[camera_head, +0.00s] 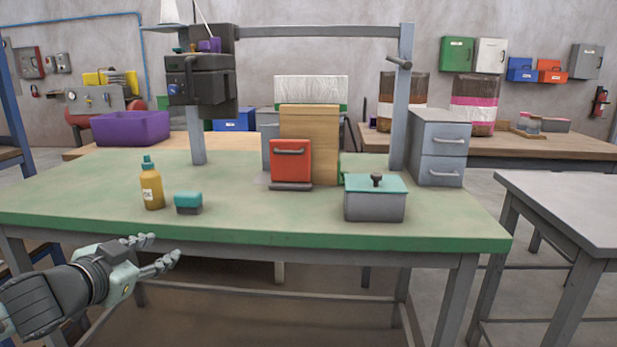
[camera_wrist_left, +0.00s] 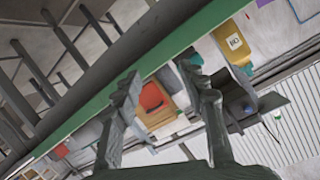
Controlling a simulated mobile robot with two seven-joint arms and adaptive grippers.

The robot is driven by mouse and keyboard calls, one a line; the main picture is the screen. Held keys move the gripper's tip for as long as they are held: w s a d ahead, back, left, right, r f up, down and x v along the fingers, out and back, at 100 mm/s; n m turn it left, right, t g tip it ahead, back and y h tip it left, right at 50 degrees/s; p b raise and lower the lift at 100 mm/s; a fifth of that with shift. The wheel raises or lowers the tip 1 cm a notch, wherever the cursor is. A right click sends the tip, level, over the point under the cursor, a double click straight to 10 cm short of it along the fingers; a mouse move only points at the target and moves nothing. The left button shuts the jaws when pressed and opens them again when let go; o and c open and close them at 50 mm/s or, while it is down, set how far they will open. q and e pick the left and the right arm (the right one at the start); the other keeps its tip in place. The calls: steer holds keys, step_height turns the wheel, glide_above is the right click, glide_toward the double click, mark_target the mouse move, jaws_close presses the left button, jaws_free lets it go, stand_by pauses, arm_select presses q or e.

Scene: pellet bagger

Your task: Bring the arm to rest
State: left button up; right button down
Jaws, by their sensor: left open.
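My left gripper (camera_head: 160,251) is open and empty. It hangs in front of the green table's (camera_head: 270,226) near edge at the left, apart from the table. Its two open fingers also show in the left wrist view (camera_wrist_left: 160,92), with the table's green edge (camera_wrist_left: 150,62) beyond them. My right gripper is in neither view.
On the table stand a yellow bottle (camera_head: 152,187), a teal-topped block (camera_head: 188,203), a red-fronted box (camera_head: 290,162), a lidded grey box (camera_head: 375,202) and a grey drawer unit (camera_head: 440,145). A bare grey table (camera_head: 575,205) stands at right. The front middle of the green table is clear.

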arm_select(q)
steer(key=s+f+n+g+y, duration=0.25)
steer(key=s+f, duration=0.25)
steer(key=f, duration=0.7)
steer(key=s+f+n+g+y, duration=0.1)
steer(key=s+f+g, duration=0.3)
steer(key=f, duration=0.9)
steer(key=s+f+g, duration=0.2)
steer(key=s+f, duration=0.5)
steer(key=s, duration=0.2)
steer(key=s+d+f+n+g, duration=0.1)
steer(key=s+f+g, duration=0.1)
steer(key=s+f, duration=0.5)
steer(key=s, duration=0.3)
steer(key=shift+s+d+f+g, duration=0.25)
steer(key=shift+s+f+g, duration=0.05)
steer(key=shift+f+g, duration=0.1)
steer(key=shift+n, duration=0.25)
